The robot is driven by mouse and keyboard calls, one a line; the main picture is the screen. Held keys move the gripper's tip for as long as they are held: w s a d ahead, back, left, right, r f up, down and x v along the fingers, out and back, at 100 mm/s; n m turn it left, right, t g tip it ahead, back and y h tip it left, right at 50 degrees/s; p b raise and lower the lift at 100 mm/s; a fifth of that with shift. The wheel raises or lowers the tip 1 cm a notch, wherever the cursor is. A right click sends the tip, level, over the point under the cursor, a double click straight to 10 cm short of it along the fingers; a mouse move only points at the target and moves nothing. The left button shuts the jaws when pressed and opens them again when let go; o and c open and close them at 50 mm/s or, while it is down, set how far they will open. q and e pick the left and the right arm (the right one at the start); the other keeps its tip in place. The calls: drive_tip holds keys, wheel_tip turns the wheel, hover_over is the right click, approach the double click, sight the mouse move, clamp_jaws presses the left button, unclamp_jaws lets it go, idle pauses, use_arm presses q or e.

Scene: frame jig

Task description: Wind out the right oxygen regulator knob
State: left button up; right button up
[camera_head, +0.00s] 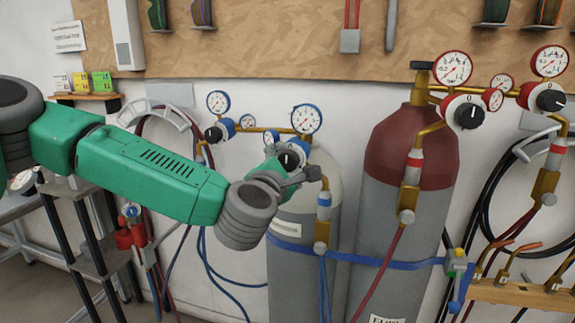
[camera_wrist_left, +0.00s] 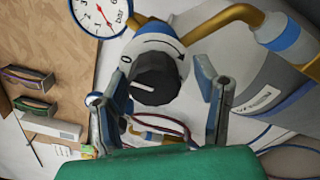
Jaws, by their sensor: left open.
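The right oxygen regulator is blue, with a round white gauge (camera_head: 306,118) above it. Its black knob (camera_head: 289,159) is partly hidden by my gripper in the head view. In the left wrist view the knob (camera_wrist_left: 156,78) faces me, with a white pointer line, a 0 mark at its left and a curved arrow at its right. My left gripper (camera_head: 284,175) is at the knob. Its open fingers (camera_wrist_left: 160,92) stand on either side of the knob, with a visible gap on each side. My right gripper is not in view.
A grey cylinder (camera_head: 290,260) stands below the regulator and a red-topped cylinder (camera_head: 408,150) at its right. Red-labelled regulators (camera_head: 466,112) are at the upper right. The left oxygen regulator (camera_head: 218,130) is close behind my arm. Hoses and a blue strap (camera_head: 350,258) run below.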

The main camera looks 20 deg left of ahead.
use_arm(q)
drive_tip(key=shift+s+r, duration=0.1)
drive_tip(key=shift+s, duration=0.35)
drive_tip(key=s, duration=1.1)
drive_tip(key=w+m+p, duration=0.4)
drive_tip(key=m+p, duration=0.1)
drive_tip(key=w+m+p, duration=0.3)
drive_tip(key=m+p, duration=0.3)
drive_tip(key=w+m+p, duration=0.4)
drive_tip(key=m+p, duration=0.1)
drive_tip(key=p, duration=0.1)
drive_tip(key=shift+w+d+r, duration=0.15)
drive_tip(key=shift+w+d, duration=0.15)
drive_tip(key=shift+w, duration=0.05)
